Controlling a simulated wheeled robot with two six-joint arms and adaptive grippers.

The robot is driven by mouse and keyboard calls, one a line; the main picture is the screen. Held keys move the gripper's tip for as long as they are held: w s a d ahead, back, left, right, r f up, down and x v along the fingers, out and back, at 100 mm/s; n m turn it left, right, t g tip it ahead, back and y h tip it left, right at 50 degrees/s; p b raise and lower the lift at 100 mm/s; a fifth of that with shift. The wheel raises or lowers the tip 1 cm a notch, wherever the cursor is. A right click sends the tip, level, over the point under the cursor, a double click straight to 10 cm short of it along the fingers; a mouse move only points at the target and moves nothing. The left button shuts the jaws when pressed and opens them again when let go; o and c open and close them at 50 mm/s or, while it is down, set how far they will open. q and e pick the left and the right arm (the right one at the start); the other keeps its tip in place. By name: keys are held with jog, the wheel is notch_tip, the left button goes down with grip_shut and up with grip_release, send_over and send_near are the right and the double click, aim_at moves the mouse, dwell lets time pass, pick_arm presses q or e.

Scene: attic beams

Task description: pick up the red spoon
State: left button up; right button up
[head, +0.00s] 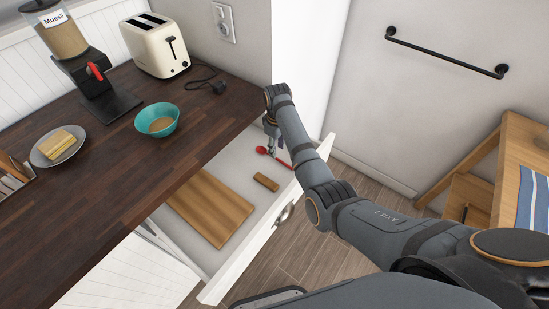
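The red spoon (262,150) lies in the open drawer (225,256), near its far right corner. Its bowl is at the left, and its handle runs to the right toward the drawer front, partly hidden by my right arm. My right gripper (273,143) points down into the drawer, right at the spoon. It is small and partly covered by the wrist, so I cannot tell whether its fingers are open, shut or touching the spoon. My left gripper is not in view.
A wooden board (210,207) and a small brown block (265,182) lie in the drawer. The dark counter (110,190) above holds a teal bowl (157,120), a toaster (155,45), a muesli dispenser (62,38) and a plate (39,157). A wooden table (510,170) stands right.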

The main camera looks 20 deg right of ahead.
aim_at(277, 158)
jog(key=shift+s+f, duration=0.25)
jog(key=shift+f, duration=1)
notch_tip(277, 158, down, 2)
jog(key=shift+w+f, duration=0.1)
jog(key=shift+w, duration=0.05)
jog(key=shift+f, duration=0.1)
jog(key=c, duration=0.5)
grip_shut()
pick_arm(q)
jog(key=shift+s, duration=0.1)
